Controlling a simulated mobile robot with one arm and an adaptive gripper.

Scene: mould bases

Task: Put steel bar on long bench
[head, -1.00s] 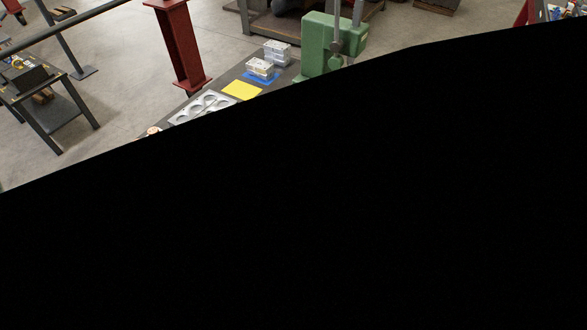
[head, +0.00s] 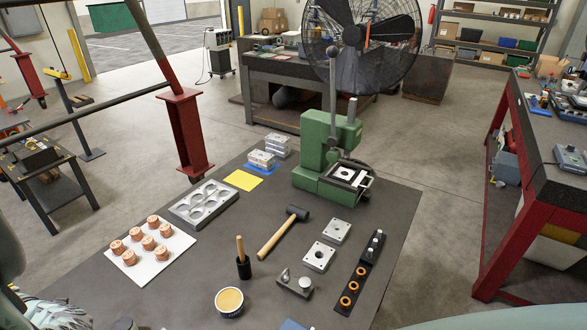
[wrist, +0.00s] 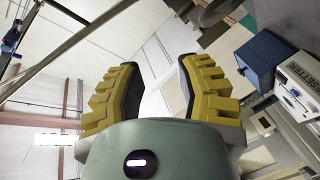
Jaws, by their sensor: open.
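My gripper (wrist: 158,78) shows in the wrist view with its two yellow ridged fingers spread apart and nothing between them. I cannot make out the gripper in the head view. I cannot pick out a steel bar for certain in either view. A dark-topped bench (head: 215,285) fills the near middle of the head view. A second bench with red legs (head: 552,150) stands at the right, and another dark bench (head: 300,72) stands at the back. I cannot tell which is the long bench.
The near bench holds a green press (head: 325,150), a mallet (head: 282,233), copper-coloured parts on a white sheet (head: 150,262), a plate with round holes (head: 204,203), steel plates (head: 320,256) and a black strip with orange rings (head: 362,268). A red post (head: 186,135) stands behind. Floor (head: 445,165) is clear between benches.

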